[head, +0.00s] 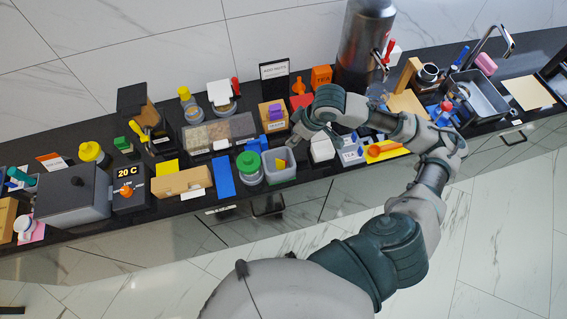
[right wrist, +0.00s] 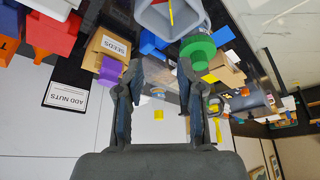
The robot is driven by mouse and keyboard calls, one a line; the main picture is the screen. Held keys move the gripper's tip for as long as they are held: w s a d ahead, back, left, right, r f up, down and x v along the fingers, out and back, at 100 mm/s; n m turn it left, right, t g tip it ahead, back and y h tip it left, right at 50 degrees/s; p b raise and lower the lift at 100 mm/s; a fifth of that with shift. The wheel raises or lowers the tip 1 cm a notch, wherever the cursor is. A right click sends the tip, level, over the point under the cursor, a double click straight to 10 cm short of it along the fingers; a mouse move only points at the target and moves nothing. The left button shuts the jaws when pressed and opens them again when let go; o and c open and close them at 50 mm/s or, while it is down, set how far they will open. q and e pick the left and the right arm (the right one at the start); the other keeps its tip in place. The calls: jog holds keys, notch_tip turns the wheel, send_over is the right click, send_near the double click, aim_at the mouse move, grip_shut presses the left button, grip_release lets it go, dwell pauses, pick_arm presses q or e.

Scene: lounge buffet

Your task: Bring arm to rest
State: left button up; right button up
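My right arm reaches over the counter (head: 75,236) from the lower right in the head view. Its gripper (head: 312,138) is above the counter, near the grey bin (head: 281,176) and the seeds box. In the right wrist view the gripper's two fingers (right wrist: 160,85) stand apart with nothing between them. The grey bin (right wrist: 170,20) shows beyond the fingertips, with a thin yellow thing in it. My left gripper is not in either view.
Around the right gripper stand a green-lidded jar (head: 249,168), a seeds box (head: 273,116), an "ADD NUTS" sign (head: 274,70), an orange tea box (head: 321,76) and a tall metal urn (head: 364,45). A sink (head: 480,95) is at right. Floor in front is clear.

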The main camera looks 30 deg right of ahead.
jog(key=s+a+r, duration=0.1)
jog(key=a+r, duration=0.3)
jog(key=r, duration=0.1)
jog(key=s+a+f+t+y, duration=0.1)
jog(key=s+a+f, duration=0.1)
jog(key=a+f, duration=0.5)
jog(key=s+a+f, duration=0.2)
jog(key=a+f, duration=0.1)
jog(key=f, duration=0.8)
jog(key=s+d+f+m+g+h, duration=0.1)
jog(key=s+d+f+m+h, duration=0.4)
jog(key=s+f, duration=0.7)
notch_tip(320, 180, down, 25)
jog(key=s+n+g+y, duration=0.1)
jog(key=s+g+y, duration=0.1)
jog(key=s, duration=0.1)
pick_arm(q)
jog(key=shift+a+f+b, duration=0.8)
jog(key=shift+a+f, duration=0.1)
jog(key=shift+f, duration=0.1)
pick_arm(e)
jog(key=s+d+f, duration=0.1)
jog(key=s+f, duration=0.7)
jog(key=s+d+f, duration=0.2)
jog(key=s+f, duration=0.7)
jog(key=shift+s+d+g, duration=0.3)
jog(key=shift+g, duration=0.1)
